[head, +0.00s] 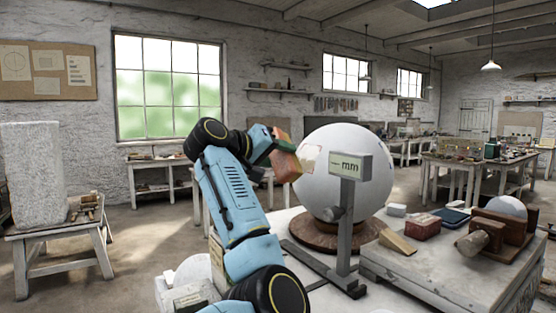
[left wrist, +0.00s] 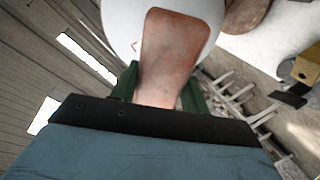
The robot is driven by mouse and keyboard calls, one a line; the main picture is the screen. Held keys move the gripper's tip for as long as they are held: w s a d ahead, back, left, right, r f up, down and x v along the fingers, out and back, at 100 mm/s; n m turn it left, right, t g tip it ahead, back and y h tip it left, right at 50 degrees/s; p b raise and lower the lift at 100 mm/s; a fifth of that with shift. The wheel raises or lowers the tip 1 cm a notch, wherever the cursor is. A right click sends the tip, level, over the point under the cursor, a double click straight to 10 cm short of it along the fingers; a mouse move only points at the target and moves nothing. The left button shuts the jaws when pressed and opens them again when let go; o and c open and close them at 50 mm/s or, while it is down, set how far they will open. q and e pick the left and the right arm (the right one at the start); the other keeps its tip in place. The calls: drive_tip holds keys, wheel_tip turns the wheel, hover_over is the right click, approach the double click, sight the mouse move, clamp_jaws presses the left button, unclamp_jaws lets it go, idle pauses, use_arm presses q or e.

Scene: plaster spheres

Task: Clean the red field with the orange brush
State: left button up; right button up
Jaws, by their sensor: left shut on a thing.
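My left gripper (head: 279,142) is shut on a worn orange-brown block-like thing, which I take for the orange brush (head: 288,165). In the left wrist view the brush (left wrist: 172,50) sits between my green fingers, its broad end towards the big white sphere (head: 342,190). The sphere stands on a round brown base (head: 335,236). The brush is close to the sphere's left side; I cannot tell whether they touch. My right gripper is out of view.
A grey gauge post marked "mm" (head: 351,166) stands in front of the sphere. A red-brown block (head: 423,227), a wooden wedge (head: 397,242) and a wooden device with a smaller ball (head: 507,208) lie to the right. A stool with a plaster block (head: 33,165) stands far left.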

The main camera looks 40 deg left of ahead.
use_arm(q)
drive_tip(key=shift+x, duration=1.8)
drive_tip(key=shift+w+d+f+p, duration=0.2)
drive_tip(key=shift+w+p, duration=0.05)
drive_tip(key=shift+w, duration=0.2)
drive_tip(key=shift+w+d+f+p, duration=0.2)
drive_tip(key=shift+w+d+f, duration=0.05)
drive_tip(key=shift+w, duration=0.2)
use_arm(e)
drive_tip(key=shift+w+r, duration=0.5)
use_arm(q)
drive_tip(key=shift+w+d+f, duration=0.1)
drive_tip(key=shift+w, duration=0.2)
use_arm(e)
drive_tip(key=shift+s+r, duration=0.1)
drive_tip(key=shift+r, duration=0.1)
use_arm(q)
drive_tip(key=shift+s+d+f+b, duration=0.35)
drive_tip(key=shift+s+d+f, duration=0.1)
drive_tip(key=shift+d+f, duration=0.3)
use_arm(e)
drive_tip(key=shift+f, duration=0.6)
use_arm(q)
drive_tip(key=shift+a, duration=0.1)
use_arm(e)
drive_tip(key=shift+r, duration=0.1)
